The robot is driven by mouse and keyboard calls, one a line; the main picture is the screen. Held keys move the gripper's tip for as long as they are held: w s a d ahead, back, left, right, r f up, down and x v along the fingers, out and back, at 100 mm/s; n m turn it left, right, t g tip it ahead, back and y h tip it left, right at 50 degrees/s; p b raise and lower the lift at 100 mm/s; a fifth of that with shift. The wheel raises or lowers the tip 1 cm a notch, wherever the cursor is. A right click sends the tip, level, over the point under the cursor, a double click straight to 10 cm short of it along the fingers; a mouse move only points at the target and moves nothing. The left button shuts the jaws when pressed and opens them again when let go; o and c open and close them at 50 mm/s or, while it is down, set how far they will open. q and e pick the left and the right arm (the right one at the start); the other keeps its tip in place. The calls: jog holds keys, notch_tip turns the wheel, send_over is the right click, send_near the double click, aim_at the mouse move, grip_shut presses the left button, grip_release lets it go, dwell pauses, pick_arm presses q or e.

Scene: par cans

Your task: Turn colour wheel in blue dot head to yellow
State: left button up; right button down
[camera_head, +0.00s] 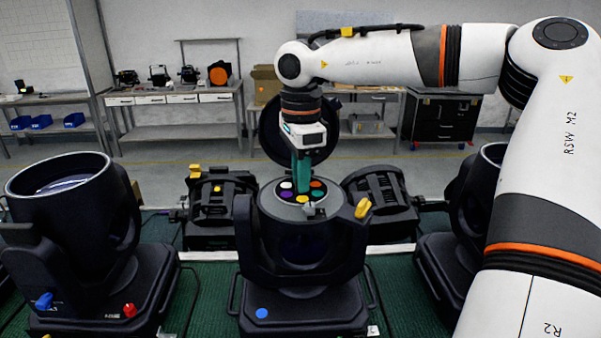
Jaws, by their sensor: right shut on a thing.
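The blue dot head (302,250) stands upright in the middle, with a blue dot (262,313) on its base. Its top is open and its round dark lid (272,140) stands up behind. Inside the top lies the colour wheel (301,203), with white, purple, orange, red and yellow discs showing. The yellow disc (302,199) is at the front, near a small grey piece (309,210) on the rim. My right gripper (303,188) points down from above with teal fingers, shut at the wheel's middle. The fingers hide what they grip and the wheel's far side. My left gripper is not in view.
Another head (85,215) stands at left, with blue and red knobs on its base. A further head (470,205) is partly behind my right arm. Low black fixtures (212,205) lie behind. A yellow latch (362,208) sticks out at the head's right. Benches line the back wall.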

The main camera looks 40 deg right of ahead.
jog(key=shift+r, duration=0.1)
jog(key=c, duration=1.3)
grip_release()
jog(key=shift+d, duration=0.1)
jog(key=shift+o, duration=0.2)
notch_tip(320, 180, up, 12)
jog(key=b, duration=0.2)
